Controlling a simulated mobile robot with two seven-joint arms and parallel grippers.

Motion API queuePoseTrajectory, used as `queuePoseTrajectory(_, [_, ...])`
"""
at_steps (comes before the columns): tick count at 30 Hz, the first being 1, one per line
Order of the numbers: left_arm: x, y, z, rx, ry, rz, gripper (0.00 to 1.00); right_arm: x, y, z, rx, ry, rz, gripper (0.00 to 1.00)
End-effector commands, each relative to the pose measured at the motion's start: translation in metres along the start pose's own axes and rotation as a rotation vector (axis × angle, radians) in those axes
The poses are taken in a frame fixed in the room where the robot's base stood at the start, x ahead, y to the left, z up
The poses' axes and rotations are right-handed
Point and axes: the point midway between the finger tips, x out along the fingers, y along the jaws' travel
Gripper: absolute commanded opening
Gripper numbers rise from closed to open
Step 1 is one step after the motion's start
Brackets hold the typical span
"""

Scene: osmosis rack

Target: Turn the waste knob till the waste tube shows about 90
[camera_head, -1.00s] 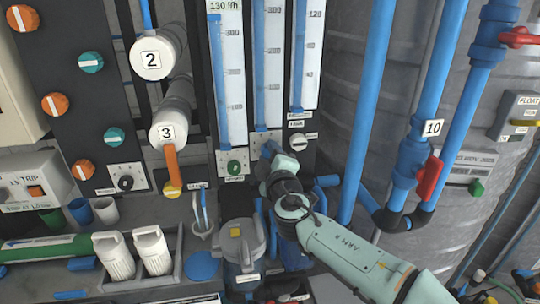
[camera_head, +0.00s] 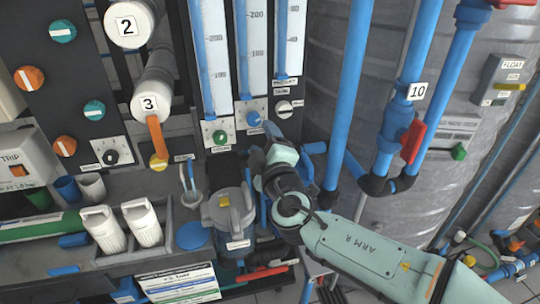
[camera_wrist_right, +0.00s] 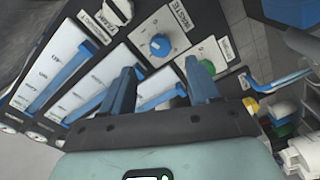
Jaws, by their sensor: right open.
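The waste knob (camera_head: 253,119) is blue with a white pointer line, on a white plate between a green knob (camera_head: 220,137) and a pale knob (camera_head: 284,106). In the right wrist view the waste knob (camera_wrist_right: 160,45) stands beside its WASTE label. My right gripper (camera_head: 268,133) is just below and right of it, open and empty. Its fingers (camera_wrist_right: 161,82) point toward the knob, which shows beyond and between the tips, apart from them. The waste tube (camera_head: 258,60), in the middle, holds a blue column; its top is cut off and I cannot read its level. My left gripper is not in view.
A grey-lidded canister (camera_head: 228,212) stands below the panel, left of my right arm. Blue pipes (camera_head: 347,100) and a red valve handle (camera_head: 413,141) are to the right. White cartridges (camera_head: 104,230) stand in a tray at lower left.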

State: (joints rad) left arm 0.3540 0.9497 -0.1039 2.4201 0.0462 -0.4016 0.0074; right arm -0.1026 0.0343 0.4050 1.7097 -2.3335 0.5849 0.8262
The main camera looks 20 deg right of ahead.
Motion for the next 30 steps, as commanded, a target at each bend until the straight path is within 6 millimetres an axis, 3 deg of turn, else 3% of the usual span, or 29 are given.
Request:
queuePoseTrajectory(3, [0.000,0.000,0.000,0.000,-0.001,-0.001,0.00,-0.025,0.001,0.000,-0.002,0.001,0.001,0.61])
queuePoseTrajectory(10, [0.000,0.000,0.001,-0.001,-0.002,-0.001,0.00,-0.051,0.000,0.000,0.000,0.000,0.001,0.61])
queuePoseTrajectory(26, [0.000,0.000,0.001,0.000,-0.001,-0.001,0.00,-0.054,-0.001,0.001,0.001,-0.003,-0.004,0.61])
queuePoseTrajectory(30, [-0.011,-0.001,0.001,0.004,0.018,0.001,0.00,-0.049,-0.013,0.014,0.026,-0.048,-0.065,0.61])
